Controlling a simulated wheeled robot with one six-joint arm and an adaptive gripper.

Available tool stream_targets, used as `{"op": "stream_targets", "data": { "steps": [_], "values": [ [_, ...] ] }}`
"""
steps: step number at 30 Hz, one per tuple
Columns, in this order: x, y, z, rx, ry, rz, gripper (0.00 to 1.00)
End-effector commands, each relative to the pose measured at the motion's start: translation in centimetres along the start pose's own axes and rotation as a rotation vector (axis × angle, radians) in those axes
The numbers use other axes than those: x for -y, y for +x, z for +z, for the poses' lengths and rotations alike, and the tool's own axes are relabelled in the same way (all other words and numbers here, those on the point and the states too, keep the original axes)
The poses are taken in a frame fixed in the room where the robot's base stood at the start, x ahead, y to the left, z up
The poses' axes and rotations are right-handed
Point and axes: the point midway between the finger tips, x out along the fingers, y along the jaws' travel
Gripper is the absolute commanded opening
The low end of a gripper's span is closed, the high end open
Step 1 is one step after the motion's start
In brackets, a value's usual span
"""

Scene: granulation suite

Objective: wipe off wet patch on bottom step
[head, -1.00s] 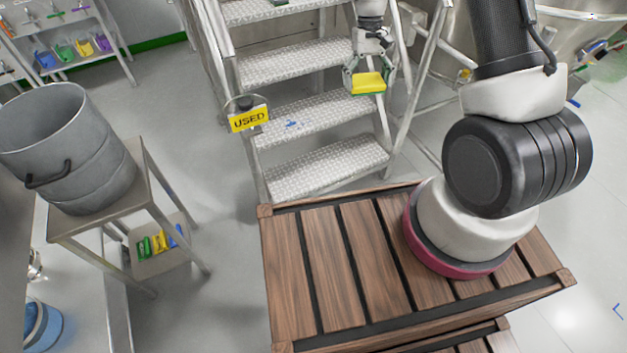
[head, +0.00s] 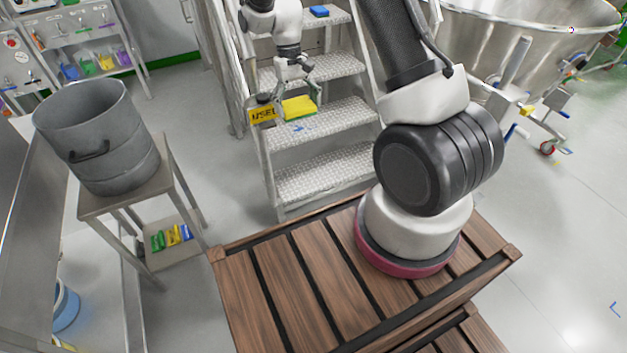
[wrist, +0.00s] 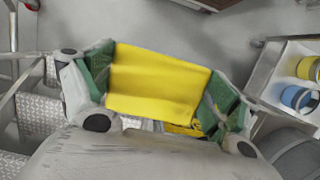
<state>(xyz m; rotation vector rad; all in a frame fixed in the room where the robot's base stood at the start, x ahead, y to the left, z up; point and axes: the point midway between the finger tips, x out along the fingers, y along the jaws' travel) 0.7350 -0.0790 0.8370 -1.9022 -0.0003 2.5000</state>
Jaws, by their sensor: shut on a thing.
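The wrist view shows the sponge (wrist: 158,82) clamped between green finger pads. In the head view it appears over the left part of the second-lowest step (head: 335,118), by the left rail; whether it touches anything I cannot tell. Small blue marks (head: 301,128) show on that step just below the sponge. The bottom step (head: 325,180) is grey tread plate and stands clear of the gripper. I cannot make out a wet patch on it.
A yellow "USED" sign (head: 263,114) hangs at the left rail, close beside the sponge. A blue block (head: 319,11) lies on an upper step. A wooden platform (head: 290,290) stands in front of the stairs. A grey bucket (head: 100,150) sits on a stand at left.

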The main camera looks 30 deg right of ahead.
Motion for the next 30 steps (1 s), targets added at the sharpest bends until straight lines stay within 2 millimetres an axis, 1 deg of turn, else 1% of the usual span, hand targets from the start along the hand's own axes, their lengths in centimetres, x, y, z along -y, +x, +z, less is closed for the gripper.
{"op": "stream_targets", "data": {
  "steps": [17, 20, 30],
  "values": [
    [0.0, 0.0, 0.2, 0.000, 0.000, 0.000, 0.65],
    [0.1, -0.2, 1.1, 0.000, 0.000, 0.000, 0.65],
    [0.5, -0.7, 5.6, -0.001, -0.001, 0.000, 0.65]
  ]
}}
